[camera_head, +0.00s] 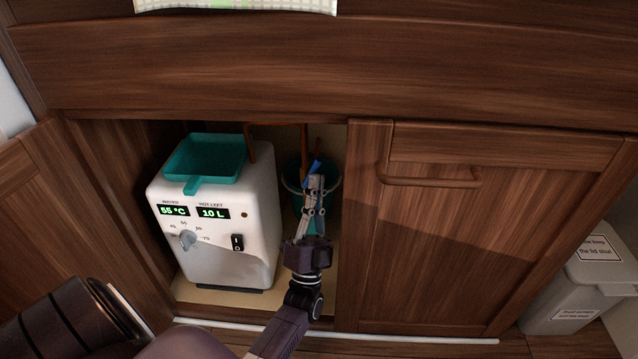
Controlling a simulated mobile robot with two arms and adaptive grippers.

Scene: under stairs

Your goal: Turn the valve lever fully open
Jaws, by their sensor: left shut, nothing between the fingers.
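A small blue piece (314,166), which looks like the valve lever, shows at the copper pipe (304,138) inside the open cupboard. My left gripper (314,180) reaches into the cupboard with its fingers pointing up at the blue piece. Its fingers are shut with nothing between them. The fingertips overlap the lower part of the blue piece; I cannot tell whether they touch it. The valve body is mostly hidden behind the gripper, and the lever's exact angle is unclear. My right gripper is out of view.
A white water heater (220,262) with a teal tray (204,157) on top stands left of the gripper. A teal bucket (327,190) is behind it. The closed cupboard door (470,245) bounds the right side. A lidded grey bin (580,290) stands far right.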

